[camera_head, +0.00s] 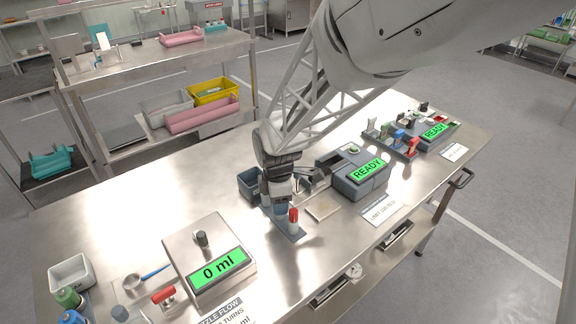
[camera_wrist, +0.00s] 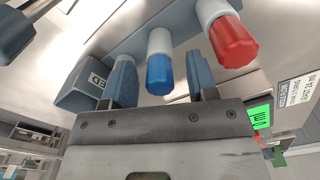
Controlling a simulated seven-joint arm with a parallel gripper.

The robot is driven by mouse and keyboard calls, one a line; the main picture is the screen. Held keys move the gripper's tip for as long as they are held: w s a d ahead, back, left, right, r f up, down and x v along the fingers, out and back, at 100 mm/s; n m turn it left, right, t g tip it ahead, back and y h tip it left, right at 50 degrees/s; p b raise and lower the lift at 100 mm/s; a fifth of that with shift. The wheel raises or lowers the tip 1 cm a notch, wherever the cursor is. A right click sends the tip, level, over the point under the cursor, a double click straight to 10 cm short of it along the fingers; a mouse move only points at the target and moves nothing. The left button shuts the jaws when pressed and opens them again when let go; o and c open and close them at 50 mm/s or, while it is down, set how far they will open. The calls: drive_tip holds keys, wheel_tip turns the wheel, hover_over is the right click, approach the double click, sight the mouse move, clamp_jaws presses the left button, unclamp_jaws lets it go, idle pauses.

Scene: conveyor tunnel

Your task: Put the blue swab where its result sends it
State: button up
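The blue swab (camera_wrist: 160,72) has a blue cap and a white body and stands in a grey-blue rack (camera_head: 291,236). My gripper (camera_wrist: 160,82) is open, with one finger on each side of the blue cap and a gap visible on both sides. A red-capped swab (camera_wrist: 232,40) stands beside it, outside the fingers; it also shows in the head view (camera_head: 293,218). In the head view my gripper (camera_head: 280,195) hides the blue swab. A grey machine (camera_head: 345,180) with a green READY screen (camera_head: 367,169) stands to the right.
A dark blue bin (camera_head: 250,184) with a partly hidden label is just left of my gripper. A flat tray (camera_head: 323,208) and a printed card (camera_head: 383,212) lie right of the rack. A scale reading 0 ml (camera_head: 218,264) is at front left. Another READY device (camera_head: 434,132) is further right.

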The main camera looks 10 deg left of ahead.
drive_tip(key=shift+r, duration=0.1)
drive_tip(key=shift+r, duration=3.8)
drive_tip(key=shift+d+r, duration=0.2)
drive_tip(key=shift+d, duration=0.1)
drive_tip(key=s+d+r+m+t, duration=0.1)
drive_tip(key=s+d+r+m, duration=0.3)
drive_tip(key=d+m, duration=0.3)
drive_tip(key=s+d+r+m, duration=0.4)
drive_tip(key=s+d, duration=0.1)
drive_tip(key=d, duration=0.5)
drive_tip(key=s+d+r+m+t, duration=0.1)
drive_tip(key=s+d+r+m, duration=0.1)
drive_tip(key=s+d+m, duration=0.8)
drive_tip(key=shift+s+d+r+m+t, duration=0.25)
drive_tip(key=shift+s+m, duration=0.25)
drive_tip(key=shift+s, duration=0.9)
